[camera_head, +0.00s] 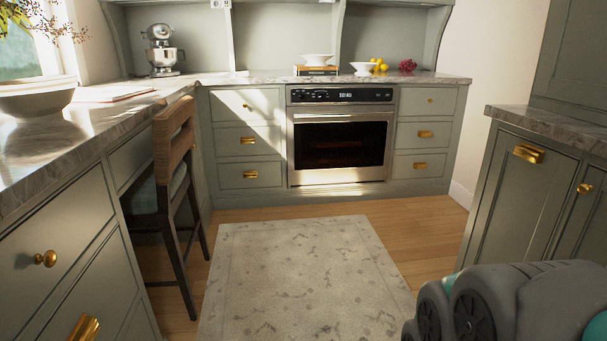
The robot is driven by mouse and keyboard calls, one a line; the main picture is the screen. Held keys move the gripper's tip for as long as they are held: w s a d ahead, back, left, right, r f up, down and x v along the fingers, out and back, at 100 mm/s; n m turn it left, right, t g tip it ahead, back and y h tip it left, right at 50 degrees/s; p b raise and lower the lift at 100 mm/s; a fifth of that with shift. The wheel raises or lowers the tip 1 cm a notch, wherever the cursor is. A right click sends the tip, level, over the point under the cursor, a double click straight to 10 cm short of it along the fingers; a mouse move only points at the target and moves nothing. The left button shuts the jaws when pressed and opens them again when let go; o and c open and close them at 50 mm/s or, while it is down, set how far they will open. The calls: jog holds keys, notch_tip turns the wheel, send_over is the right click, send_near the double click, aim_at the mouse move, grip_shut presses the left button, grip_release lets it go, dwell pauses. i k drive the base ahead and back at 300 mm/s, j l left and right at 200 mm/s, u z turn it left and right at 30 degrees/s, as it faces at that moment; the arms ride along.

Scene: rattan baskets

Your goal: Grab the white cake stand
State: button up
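I cannot tell for sure which piece is the white cake stand. On the back counter, a small white footed dish (319,59) sits on a low brown stack, and a second white dish (362,68) stands to its right beside yellow fruit. Both are far off and small. A large white bowl (36,103) stands on the near left counter. Part of my arm shows at the lower right, but my gripper is not in view.
A woven-back chair (174,140) stands by the left counter (40,150). A pale rug (300,270) lies on the open floor ahead, leading to the oven (340,145). Cabinets (525,190) flank the right side. A mixer (162,52) stands on the back left counter.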

aim_at(312, 59)
jog(key=i, duration=2.05)
